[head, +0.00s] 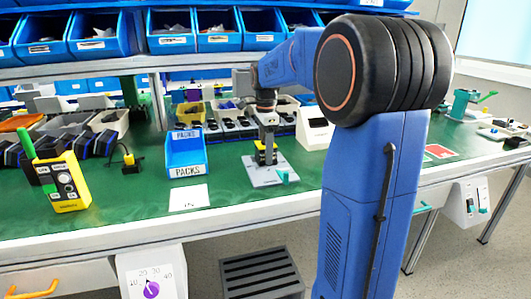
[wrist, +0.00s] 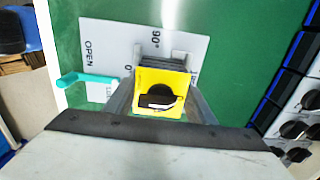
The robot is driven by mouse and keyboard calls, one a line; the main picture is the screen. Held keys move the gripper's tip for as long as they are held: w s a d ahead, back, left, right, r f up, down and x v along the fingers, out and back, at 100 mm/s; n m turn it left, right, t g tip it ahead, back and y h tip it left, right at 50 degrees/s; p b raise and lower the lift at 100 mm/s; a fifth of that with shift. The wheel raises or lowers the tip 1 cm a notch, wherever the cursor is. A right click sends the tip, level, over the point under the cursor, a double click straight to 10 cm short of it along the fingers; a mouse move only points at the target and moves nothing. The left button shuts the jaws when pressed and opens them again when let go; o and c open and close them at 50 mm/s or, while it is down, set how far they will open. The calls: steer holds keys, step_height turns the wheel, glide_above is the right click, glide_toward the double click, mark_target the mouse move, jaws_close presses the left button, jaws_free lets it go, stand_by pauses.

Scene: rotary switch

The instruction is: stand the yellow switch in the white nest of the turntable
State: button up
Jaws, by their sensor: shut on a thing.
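The yellow switch (head: 265,154), with a black rotary knob on its face, is between the fingers of my gripper (head: 266,143). In the wrist view the switch (wrist: 165,80) faces the camera, and my gripper (wrist: 160,98) has one finger on each side of it. The turntable's light grey plate (head: 262,176) lies on the bench directly below. In the wrist view the plate (wrist: 104,50) shows the marks OPEN and 90° and a teal handle (wrist: 85,78).
A blue PACKS bin (head: 186,155) stands left of the plate, with a white card (head: 188,198) in front. A yellow handheld device (head: 62,183) stands at far left. Rows of switches and trays (head: 225,118) lie behind. Green bench is clear around the plate's front and right.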

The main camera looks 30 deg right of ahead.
steer(key=shift+r, duration=0.1)
steer(key=shift+r, duration=2.95)
steer(key=shift+s, duration=0.1)
